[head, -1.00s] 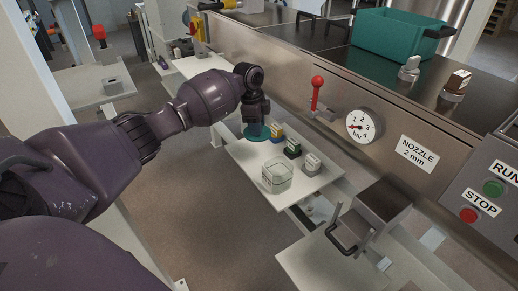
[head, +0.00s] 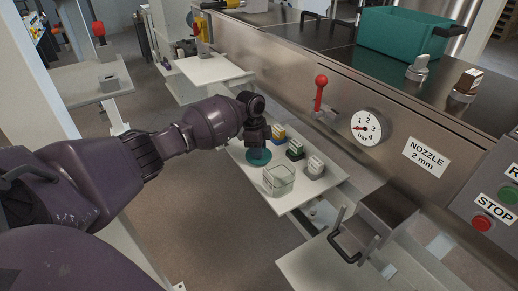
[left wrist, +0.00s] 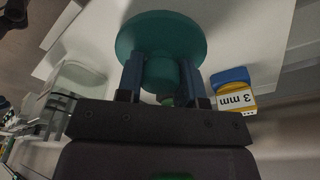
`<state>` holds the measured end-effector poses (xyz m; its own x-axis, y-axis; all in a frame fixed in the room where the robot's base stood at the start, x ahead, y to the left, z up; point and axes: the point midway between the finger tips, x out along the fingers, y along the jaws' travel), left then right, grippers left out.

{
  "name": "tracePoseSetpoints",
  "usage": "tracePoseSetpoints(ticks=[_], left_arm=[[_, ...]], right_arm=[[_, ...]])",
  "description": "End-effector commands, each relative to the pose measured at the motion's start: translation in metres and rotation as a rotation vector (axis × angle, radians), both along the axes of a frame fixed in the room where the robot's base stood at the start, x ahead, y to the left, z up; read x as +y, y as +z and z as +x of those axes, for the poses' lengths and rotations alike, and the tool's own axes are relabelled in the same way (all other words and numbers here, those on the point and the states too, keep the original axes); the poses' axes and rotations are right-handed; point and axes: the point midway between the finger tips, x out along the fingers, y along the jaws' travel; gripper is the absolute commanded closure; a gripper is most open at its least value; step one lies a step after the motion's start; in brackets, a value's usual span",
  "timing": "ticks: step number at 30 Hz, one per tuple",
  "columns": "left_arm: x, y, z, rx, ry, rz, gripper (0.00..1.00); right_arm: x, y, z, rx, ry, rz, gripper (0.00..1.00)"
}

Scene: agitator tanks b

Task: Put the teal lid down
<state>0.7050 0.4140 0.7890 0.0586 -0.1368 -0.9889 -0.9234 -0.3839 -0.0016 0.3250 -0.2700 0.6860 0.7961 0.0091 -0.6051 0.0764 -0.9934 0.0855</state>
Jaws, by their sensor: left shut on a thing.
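The teal lid (head: 259,158) is a round disc with a thick knob. It is at the left end of the small white shelf (head: 301,191) in the head view. My left gripper (head: 257,146) is above it, pointing down. In the left wrist view the two fingers (left wrist: 160,75) are shut on the knob of the teal lid (left wrist: 160,30). The disc is over or on the white surface; I cannot tell whether it touches. My right gripper is not in view.
A clear glass jar (head: 278,180) stands just right of the lid. Blue-yellow (head: 278,133), black-green (head: 295,149) and grey (head: 315,166) blocks stand along the shelf's back. The steel machine front with a red lever (head: 320,92) rises behind. A metal box (head: 386,212) is at lower right.

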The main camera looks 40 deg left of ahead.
Motion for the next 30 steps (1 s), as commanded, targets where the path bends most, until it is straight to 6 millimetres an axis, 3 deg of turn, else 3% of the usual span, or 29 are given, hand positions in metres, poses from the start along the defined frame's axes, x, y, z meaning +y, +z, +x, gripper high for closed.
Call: tracePoseSetpoints(ticks=[6, 7, 12, 23, 30], left_arm=[[0.0, -0.004, 0.0, 0.001, 0.0, 0.0, 0.89], [0.0, -0.004, 0.0, 0.001, 0.0, 0.0, 0.63], [0.0, -0.003, 0.0, 0.0, 0.0, 0.0, 0.4], [0.0, 0.005, 0.0, -0.003, 0.0, 0.0, 0.4], [0.005, 0.046, -0.001, -0.009, 0.0, -0.001, 0.4]], right_arm=[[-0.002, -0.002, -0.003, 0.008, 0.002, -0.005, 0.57], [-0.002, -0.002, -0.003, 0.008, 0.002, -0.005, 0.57], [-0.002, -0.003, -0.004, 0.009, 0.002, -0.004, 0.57], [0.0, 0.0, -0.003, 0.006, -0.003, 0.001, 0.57], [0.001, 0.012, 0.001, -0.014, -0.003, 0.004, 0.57]])
